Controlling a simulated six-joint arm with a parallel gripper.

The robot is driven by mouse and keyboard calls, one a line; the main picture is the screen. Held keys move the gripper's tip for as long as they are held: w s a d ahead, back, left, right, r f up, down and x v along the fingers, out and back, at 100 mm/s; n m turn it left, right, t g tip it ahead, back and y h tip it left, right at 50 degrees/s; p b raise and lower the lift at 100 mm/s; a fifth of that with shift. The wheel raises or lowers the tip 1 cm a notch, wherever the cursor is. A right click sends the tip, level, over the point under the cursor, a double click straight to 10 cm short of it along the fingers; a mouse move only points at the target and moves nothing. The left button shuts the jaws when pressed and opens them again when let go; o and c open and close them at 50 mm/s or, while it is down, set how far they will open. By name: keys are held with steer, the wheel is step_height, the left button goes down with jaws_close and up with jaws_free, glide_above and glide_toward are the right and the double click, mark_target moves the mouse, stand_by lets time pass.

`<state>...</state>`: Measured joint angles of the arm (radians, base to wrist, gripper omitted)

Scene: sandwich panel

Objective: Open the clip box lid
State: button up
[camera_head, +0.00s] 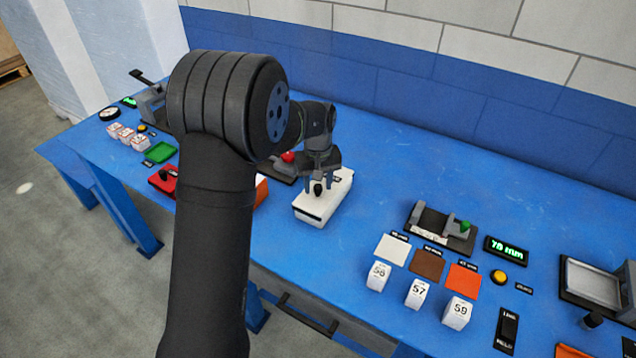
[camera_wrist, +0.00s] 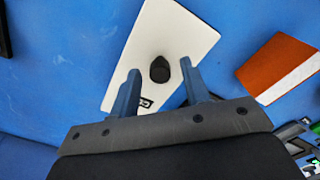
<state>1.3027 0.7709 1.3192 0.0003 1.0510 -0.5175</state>
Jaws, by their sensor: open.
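The clip box is a white box (camera_head: 318,209) with a flat lid, standing on the blue table. Its lid (camera_wrist: 190,32) carries a small black knob (camera_wrist: 159,69), which also shows in the head view (camera_head: 318,189). The lid lies flat and looks shut. My gripper (camera_wrist: 158,80) is open above the lid, with one finger on each side of the knob in the wrist view. A gap shows between the fingers and the knob, and I cannot tell the height above the lid. A dark label on the lid is partly hidden by my gripper.
An orange-brown block (camera_wrist: 276,68) lies beside the box, mostly hidden by my arm in the head view. A red box with a black knob (camera_head: 163,180) is further left. White, brown and orange tiles with numbered blocks (camera_head: 418,293) are at right. Bare table lies between.

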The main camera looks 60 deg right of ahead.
steer(key=shift+c, duration=0.4)
jaws_close()
steer(key=s, duration=0.9)
steer(key=shift+s, duration=0.25)
steer(key=shift+o, duration=0.4)
jaws_free()
step_height(320, 180, up, 17)
steer(key=shift+r, duration=0.2)
